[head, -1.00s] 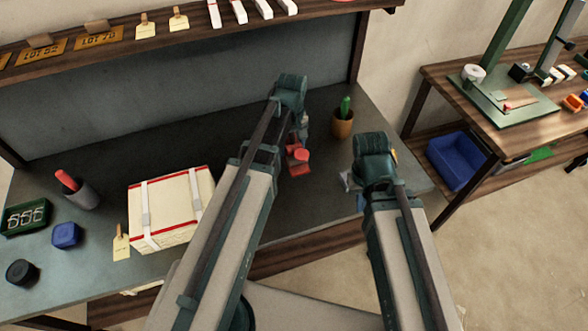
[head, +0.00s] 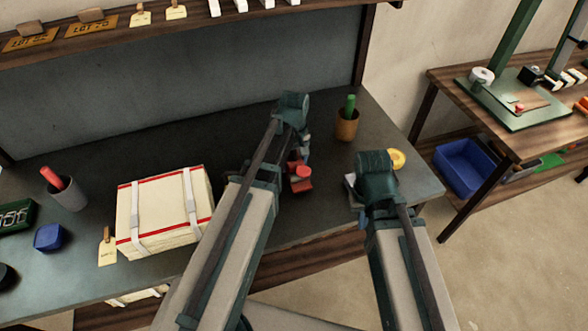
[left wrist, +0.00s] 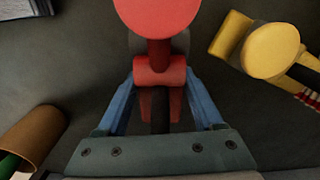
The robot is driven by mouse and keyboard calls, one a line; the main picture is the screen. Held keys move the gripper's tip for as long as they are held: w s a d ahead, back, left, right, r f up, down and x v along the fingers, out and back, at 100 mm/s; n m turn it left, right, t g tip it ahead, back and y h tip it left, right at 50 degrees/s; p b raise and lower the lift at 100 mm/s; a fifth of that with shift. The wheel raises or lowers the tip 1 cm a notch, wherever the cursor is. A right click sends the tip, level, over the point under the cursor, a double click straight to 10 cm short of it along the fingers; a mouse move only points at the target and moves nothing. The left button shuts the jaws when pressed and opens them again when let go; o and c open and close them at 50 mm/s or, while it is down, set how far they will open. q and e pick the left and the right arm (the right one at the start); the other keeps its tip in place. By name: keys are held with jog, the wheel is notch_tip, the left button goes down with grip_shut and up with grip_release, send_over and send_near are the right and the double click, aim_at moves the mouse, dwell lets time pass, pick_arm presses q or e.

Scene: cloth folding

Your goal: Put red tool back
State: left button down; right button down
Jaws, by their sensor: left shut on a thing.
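The red tool (head: 301,180) is below my left gripper (head: 305,152) at mid-bench. In the left wrist view, the red tool (left wrist: 160,72) has a round red head and a narrower red body between the two blue fingers of my left gripper (left wrist: 160,108). The fingers are shut on it. I cannot tell whether it touches the bench. My right gripper (head: 364,212) is low at the bench's right end, beside a pale object; its fingers are mostly hidden behind its wrist.
A brown cup (head: 347,127) with a green item stands behind right. A yellow-headed tool (left wrist: 270,50) lies near the red one.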

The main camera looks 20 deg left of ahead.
pick_arm(q)
jog(key=shift+f+b, duration=0.3)
jog(key=shift+f, duration=0.45)
pick_arm(e)
jog(key=shift+f, duration=0.75)
pick_arm(q)
jog(key=shift+f, duration=0.1)
pick_arm(e)
jog(key=shift+f, duration=0.1)
pick_arm(q)
grip_release()
notch_tip(320, 180, up, 12)
jog(key=p, duration=1.2)
jog(key=shift+r, duration=0.2)
jog(key=s+d+m, duration=0.3)
jog(key=s+m, duration=0.1)
jog(key=s, duration=0.1)
jog(key=s+d+m, duration=0.3)
jog(key=s+d, duration=0.1)
jog(key=s, duration=0.1)
jog(key=s+d+m+y, duration=0.1)
jog(key=s+d+m, duration=0.3)
jog(key=s, duration=0.1)
jog(key=shift+m, duration=0.3)
pick_arm(e)
notch_tip(320, 180, up, 12)
